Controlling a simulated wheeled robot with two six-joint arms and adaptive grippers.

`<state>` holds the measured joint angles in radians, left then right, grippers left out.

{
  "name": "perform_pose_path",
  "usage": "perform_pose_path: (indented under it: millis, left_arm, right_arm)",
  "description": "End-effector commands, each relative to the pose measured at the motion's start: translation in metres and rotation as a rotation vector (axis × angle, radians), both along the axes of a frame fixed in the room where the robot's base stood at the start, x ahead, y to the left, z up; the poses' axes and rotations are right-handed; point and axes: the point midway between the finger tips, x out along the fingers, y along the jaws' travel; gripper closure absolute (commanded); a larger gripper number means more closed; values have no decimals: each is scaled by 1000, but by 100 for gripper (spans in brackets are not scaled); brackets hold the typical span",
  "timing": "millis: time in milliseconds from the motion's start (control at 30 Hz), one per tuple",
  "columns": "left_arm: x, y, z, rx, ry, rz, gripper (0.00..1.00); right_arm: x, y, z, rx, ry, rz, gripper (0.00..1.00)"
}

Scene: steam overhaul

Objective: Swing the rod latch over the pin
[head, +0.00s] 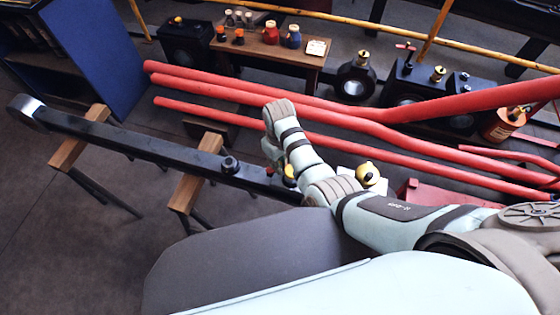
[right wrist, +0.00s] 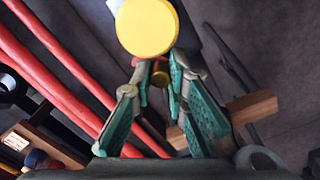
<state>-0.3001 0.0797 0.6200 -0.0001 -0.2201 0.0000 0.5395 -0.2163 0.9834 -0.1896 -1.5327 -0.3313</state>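A long black rod (head: 140,144) lies across the wooden supports, with a round silver-rimmed end at the far left. A dark peg (head: 230,165) stands up from it. Near its right end are a small red part and a yellow part (head: 290,177), partly covered by my right gripper (head: 279,160). In the right wrist view the right gripper's green-padded fingers (right wrist: 158,68) stand apart. A small brass and red part (right wrist: 160,76) shows between the tips; contact cannot be told. A yellow disc (right wrist: 147,27) shows at the tips. I cannot tell latch from pin. My left gripper is out of view.
Wooden trestles (head: 80,139) carry the rod. Red pipes (head: 225,92) run behind it. A wooden bench (head: 270,46) with bottles stands at the back. A yellow knob (head: 367,172) is right of my gripper. Floor at the left is clear.

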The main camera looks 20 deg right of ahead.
Motion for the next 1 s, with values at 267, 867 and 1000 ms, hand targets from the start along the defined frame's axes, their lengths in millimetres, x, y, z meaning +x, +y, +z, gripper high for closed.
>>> perform_pose_path:
  millis: [267, 867, 1000]
  left_arm:
    - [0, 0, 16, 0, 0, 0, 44]
    - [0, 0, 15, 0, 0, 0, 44]
    - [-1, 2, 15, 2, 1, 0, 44]
  right_arm:
    - [-4, 1, 4, 2, 4, -100, 100]
    - [-4, 1, 0, 1, 0, -140, 65]
    - [-4, 1, 2, 1, 0, -140, 65]
